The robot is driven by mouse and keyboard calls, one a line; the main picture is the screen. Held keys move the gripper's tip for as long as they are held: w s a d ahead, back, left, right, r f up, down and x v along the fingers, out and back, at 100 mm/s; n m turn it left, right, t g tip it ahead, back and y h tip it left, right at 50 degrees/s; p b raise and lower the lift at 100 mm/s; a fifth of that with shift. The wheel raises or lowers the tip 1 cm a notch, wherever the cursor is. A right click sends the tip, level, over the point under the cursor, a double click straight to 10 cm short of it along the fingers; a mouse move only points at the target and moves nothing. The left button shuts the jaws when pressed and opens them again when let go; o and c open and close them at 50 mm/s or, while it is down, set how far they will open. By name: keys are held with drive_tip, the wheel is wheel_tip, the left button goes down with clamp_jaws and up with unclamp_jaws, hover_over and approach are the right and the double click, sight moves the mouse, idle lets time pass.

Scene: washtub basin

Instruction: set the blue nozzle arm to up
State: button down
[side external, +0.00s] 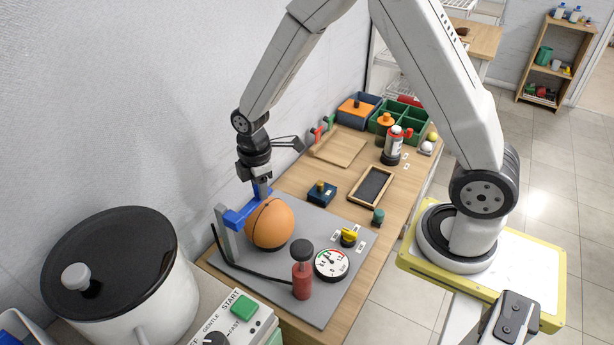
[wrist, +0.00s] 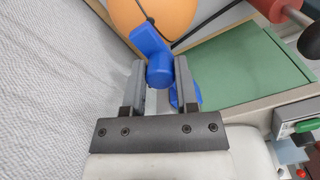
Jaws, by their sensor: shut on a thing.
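The blue nozzle arm (side external: 238,217) is mounted at the top of a grey post (side external: 229,238) on a grey board. It reaches from the post to beside the orange ball (side external: 271,224), lying roughly level. My gripper (side external: 261,183) points down from above and is shut on the blue nozzle arm near its far end. In the wrist view, a round blue part of the nozzle arm (wrist: 160,69) sits between the two fingers of my gripper (wrist: 159,84). More blue shows behind the right finger, which partly hides it.
A red pump (side external: 302,281) with a black knob, a round gauge (side external: 332,263) and a yellow valve (side external: 348,236) share the board. A black hose runs from post to pump. A white drum (side external: 160,300) stands at the left front; a textured wall is close behind.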

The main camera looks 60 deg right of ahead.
drive_tip(key=shift+c, duration=1.8)
unclamp_jaws()
drive_tip(key=shift+r, duration=0.2)
drive_tip(key=shift+r, duration=0.1)
drive_tip(key=shift+r, duration=3.8)
drive_tip(key=s+d+m+t, duration=0.1)
drive_tip(key=s+m+t, duration=0.1)
drive_tip(key=s+m, duration=1)
drive_tip(key=shift+s+d+f+m+t, duration=0.15)
drive_tip(key=shift+d+f+m+t, duration=0.15)
drive_tip(key=shift+d+f+m, duration=0.1)
